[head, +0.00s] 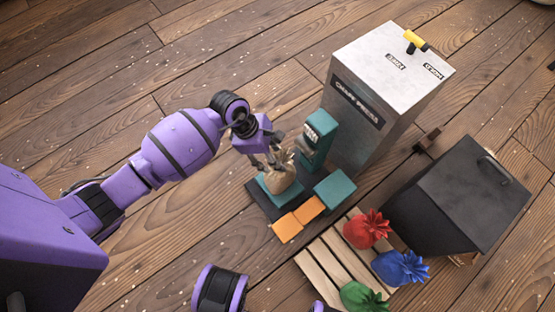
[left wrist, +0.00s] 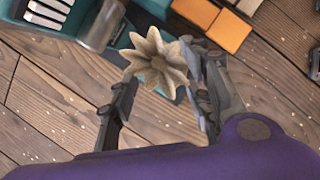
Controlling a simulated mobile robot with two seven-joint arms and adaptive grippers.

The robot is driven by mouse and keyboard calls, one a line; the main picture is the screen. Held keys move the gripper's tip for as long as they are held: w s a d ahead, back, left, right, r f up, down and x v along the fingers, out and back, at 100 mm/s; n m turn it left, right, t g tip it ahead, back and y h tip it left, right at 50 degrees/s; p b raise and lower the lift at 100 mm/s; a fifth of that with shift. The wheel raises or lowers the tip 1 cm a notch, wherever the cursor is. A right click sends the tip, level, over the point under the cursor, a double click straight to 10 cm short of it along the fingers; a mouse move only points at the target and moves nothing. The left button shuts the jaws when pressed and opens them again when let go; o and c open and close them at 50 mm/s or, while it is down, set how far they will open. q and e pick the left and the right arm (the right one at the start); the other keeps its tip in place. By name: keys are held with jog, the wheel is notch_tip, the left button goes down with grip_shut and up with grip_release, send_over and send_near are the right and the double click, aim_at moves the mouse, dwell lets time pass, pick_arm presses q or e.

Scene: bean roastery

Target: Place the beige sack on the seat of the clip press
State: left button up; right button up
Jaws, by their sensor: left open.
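The beige sack (head: 281,181) sits upright on the teal seat (head: 265,191) of the clip press (head: 318,134). Its ruffled top also shows in the left wrist view (left wrist: 157,60). My left gripper (head: 271,160) is just above the sack. Its fingers are open on either side of the ruffled neck in the left wrist view (left wrist: 164,78), with a gap at the left finger; I cannot tell whether the right finger touches. The sack hides part of the seat. My right gripper is out of view.
A grey cabinet (head: 385,85) with a yellow switch (head: 415,41) stands behind the press. Orange pads (head: 288,228) and a teal block (head: 335,190) are beside the seat. Red (head: 366,229), blue (head: 399,267) and green (head: 361,297) sacks lie on a slatted pallet (head: 318,262). A dark bin (head: 455,195) stands right.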

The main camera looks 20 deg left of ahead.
pick_arm(q)
jog(key=p+v, duration=0.2)
jog(key=v, duration=0.4)
jog(key=shift+r, duration=0.35)
jog(key=shift+a, duration=0.1)
